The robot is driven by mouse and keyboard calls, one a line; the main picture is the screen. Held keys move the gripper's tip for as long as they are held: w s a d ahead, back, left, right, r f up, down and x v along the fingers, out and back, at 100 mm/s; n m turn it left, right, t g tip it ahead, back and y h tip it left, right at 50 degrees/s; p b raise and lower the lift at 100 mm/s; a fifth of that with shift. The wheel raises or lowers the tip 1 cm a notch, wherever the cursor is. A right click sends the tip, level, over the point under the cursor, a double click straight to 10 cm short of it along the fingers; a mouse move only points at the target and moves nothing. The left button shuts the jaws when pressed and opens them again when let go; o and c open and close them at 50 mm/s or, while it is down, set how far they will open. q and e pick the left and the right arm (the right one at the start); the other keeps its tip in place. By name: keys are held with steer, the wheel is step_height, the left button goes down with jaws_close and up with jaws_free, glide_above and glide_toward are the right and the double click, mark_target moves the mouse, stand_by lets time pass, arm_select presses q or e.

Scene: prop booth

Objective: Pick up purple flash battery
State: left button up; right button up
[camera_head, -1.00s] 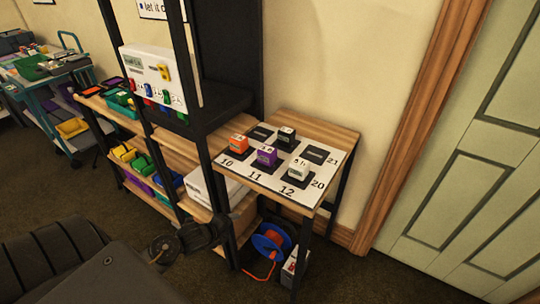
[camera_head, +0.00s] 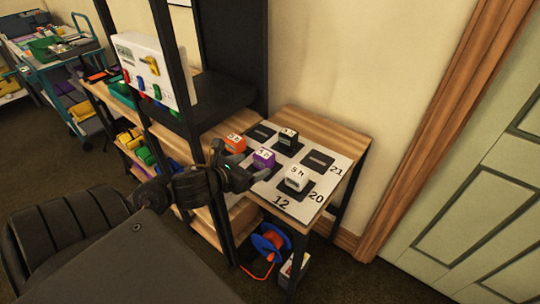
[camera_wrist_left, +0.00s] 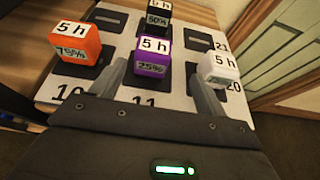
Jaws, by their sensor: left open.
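The purple flash battery (camera_head: 263,158) stands upright on a dark pad of the white numbered mat (camera_head: 294,208) on the wooden table. In the left wrist view the purple battery (camera_wrist_left: 153,58) has a white top reading "5 h" and a label reading "25%". My left gripper (camera_head: 248,177) is just in front of and to the left of it. In the left wrist view its two fingers (camera_wrist_left: 158,82) are open, with the purple battery between and beyond their tips. I cannot see contact. My right gripper is not in view.
An orange battery (camera_head: 235,143) stands left of the purple one, a black one (camera_head: 288,136) behind it and a white one (camera_head: 297,177) to its right, close to the right finger. A dark shelf post (camera_head: 178,100) rises left of the table.

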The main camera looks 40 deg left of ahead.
mark_target(260, 160)
arm_select(q)
steer(key=shift+w+a+f+b, duration=0.3)
steer(key=shift+w+f+b, duration=0.25)
steer(key=shift+w+b, duration=0.2)
steer(key=shift+w+a+f, duration=0.15)
steer(key=shift+w, duration=0.45)
steer(key=shift+x, duration=0.95)
steer(key=shift+w+p, duration=0.3)
steer(key=shift+p, duration=0.1)
steer(key=x, duration=0.4)
steer(key=shift+w+a+f+p, duration=0.1)
steer(key=shift+w+a+p, duration=0.05)
steer(key=shift+w+p, duration=0.15)
steer(key=shift+s, duration=0.1)
steer(key=shift+c, duration=1.2)
steer(key=c, duration=0.9)
steer(key=shift+c, duration=0.7)
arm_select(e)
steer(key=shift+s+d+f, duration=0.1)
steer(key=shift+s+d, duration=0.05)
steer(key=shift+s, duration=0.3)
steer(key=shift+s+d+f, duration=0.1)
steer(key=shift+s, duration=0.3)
